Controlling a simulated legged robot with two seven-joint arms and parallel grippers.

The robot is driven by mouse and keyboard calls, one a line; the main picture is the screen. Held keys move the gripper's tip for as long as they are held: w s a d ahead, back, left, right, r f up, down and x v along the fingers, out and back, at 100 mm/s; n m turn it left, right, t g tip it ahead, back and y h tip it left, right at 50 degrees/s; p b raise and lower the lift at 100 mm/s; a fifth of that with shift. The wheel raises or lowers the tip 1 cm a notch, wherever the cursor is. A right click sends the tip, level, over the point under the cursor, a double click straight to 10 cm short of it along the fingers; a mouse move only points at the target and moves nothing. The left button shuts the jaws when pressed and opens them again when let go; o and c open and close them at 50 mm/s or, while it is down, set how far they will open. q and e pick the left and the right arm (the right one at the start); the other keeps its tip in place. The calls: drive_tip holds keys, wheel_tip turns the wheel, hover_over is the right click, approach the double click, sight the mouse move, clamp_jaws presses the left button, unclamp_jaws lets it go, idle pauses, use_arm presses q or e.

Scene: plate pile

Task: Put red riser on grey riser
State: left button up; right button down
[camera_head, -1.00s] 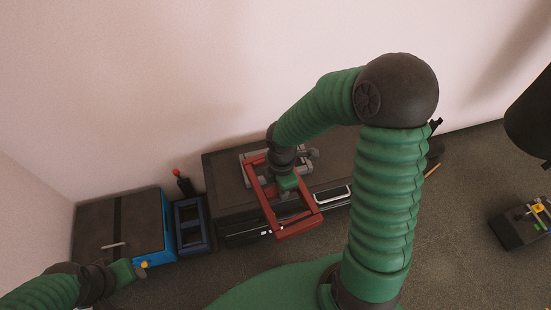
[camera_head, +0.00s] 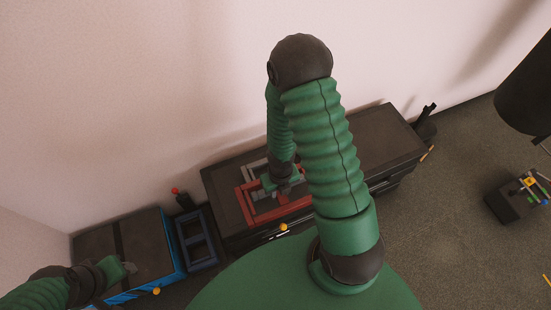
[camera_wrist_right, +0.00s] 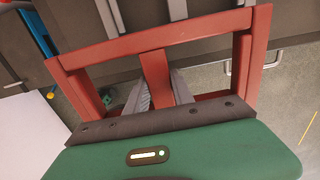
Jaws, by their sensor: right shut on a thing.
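The red riser (camera_head: 244,206) is a rectangular frame with a middle bar, over the left part of the dark chest top (camera_head: 222,182). My right gripper (camera_head: 284,188) is shut on it. In the right wrist view the two grey fingers (camera_wrist_right: 160,90) are on either side of the middle bar of the red riser (camera_wrist_right: 155,72). Part of the grey riser (camera_head: 254,168) shows behind the red riser; my right arm hides the rest. I cannot tell whether the two risers touch. My left gripper (camera_head: 128,268) is at the lower left, by the blue box, its jaws unclear.
A blue box with a dark lid (camera_head: 90,245) and a dark blue frame (camera_head: 196,240) stand left of the chest. A red-tipped tool (camera_head: 182,197) is behind that frame. The chest's right part (camera_head: 375,140) is clear. A dark tray of small items (camera_head: 515,202) is on the floor at right.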

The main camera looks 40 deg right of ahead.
drive_tip(key=w+d+p, duration=0.1)
drive_tip(key=w+d, duration=0.1)
drive_tip(key=w, duration=0.1)
drive_tip(key=w+d+f+p, duration=0.1)
drive_tip(key=w+d, duration=0.2)
drive_tip(key=w+d+p, duration=0.2)
drive_tip(key=w+d, duration=0.1)
drive_tip(key=shift+w+d+f, duration=0.1)
drive_tip(key=shift+w+f, duration=0.05)
drive_tip(key=shift+f, duration=0.05)
drive_tip(key=shift+w+d, duration=0.25)
drive_tip(key=shift+w, duration=0.05)
wheel_tip(320, 180, down, 3)
drive_tip(key=shift+a+f+b, duration=0.1)
drive_tip(key=shift+b, duration=0.7)
drive_tip(key=shift+f, duration=0.2)
use_arm(q)
drive_tip(key=r, duration=0.4)
drive_tip(key=shift+w+d+r, duration=0.15)
drive_tip(key=shift+d+r, duration=0.05)
drive_tip(key=shift+r, duration=0.15)
drive_tip(key=shift+f, duration=0.1)
use_arm(e)
drive_tip(key=shift+f, duration=0.15)
drive_tip(key=shift+f, duration=0.1)
use_arm(q)
drive_tip(key=shift+a, duration=0.1)
use_arm(e)
drive_tip(key=c, duration=1.1)
unclamp_jaws()
